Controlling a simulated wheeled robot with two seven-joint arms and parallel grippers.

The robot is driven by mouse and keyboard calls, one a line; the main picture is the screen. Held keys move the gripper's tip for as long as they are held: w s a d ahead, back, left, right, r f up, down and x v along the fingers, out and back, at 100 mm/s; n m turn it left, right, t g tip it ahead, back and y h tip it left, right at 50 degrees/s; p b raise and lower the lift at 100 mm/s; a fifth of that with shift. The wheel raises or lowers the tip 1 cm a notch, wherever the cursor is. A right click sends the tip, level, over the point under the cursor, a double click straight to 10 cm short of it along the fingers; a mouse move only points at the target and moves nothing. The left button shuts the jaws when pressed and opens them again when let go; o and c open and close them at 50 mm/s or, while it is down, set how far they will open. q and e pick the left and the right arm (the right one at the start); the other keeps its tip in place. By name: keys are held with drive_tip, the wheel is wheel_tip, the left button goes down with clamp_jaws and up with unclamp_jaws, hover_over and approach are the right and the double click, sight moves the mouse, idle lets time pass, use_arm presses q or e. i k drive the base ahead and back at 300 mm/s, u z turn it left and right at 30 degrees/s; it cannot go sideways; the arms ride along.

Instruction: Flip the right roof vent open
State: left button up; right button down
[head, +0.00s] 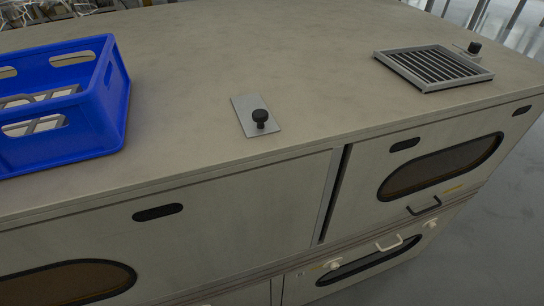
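On the right of the roof, a square vent (433,67) with dark parallel slats in a light metal frame sits slightly raised above the top. A black knob (474,48) on a small light plate stands just beyond its far right edge. Another flat metal plate (247,107) with an upright black knob (261,118) lies near the front edge at the middle of the roof. Neither of my grippers shows in the head view, so their state and distance from the vent cannot be seen.
A blue crate (118,105) stands at the left of the roof (310,55). The roof between crate, knob plate and vent is bare. The front face below has dark oval windows (440,168), a dark vertical gap (335,195) and handles (424,205).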

sight(256, 119)
drive_tip(key=u, duration=1.85)
drive_tip(key=k, duration=0.7)
drive_tip(key=z, duration=0.3)
